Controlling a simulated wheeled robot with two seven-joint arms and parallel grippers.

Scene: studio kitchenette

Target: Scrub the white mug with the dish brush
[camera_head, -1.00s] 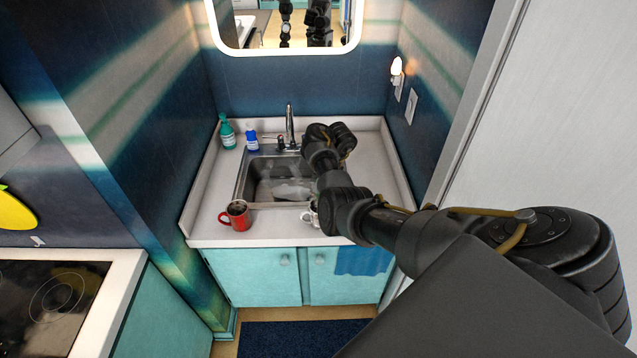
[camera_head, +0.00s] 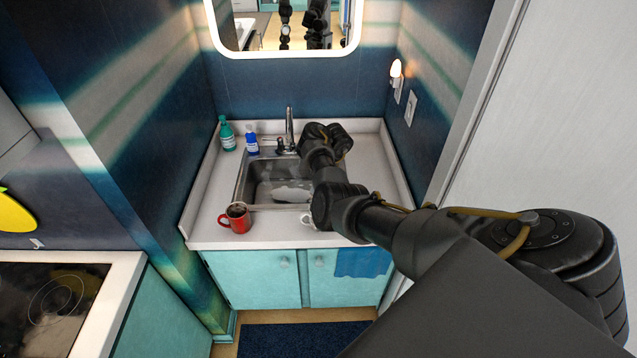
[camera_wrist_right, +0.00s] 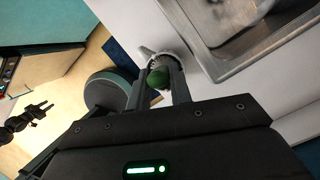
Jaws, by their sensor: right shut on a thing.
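The white mug (camera_head: 307,219) stands on the counter in front of the sink, mostly hidden behind my right arm in the head view. In the right wrist view, a white rim that looks like the mug (camera_wrist_right: 146,53) shows just past my fingertips. My right gripper (camera_wrist_right: 161,68) is shut on a green rounded thing (camera_wrist_right: 158,78), which looks like the dish brush. Pale bristles seem to lie at the mug; whether they touch it is unclear. What looks like my left gripper (camera_wrist_right: 42,108) shows small and dark at the wrist view's left edge.
A red mug (camera_head: 236,218) stands on the counter left of the white mug. The steel sink (camera_head: 255,180) lies behind them, with a faucet (camera_head: 290,128). A green bottle (camera_head: 227,134) and a blue bottle (camera_head: 252,144) stand at the back left. A blue towel (camera_head: 362,262) hangs below.

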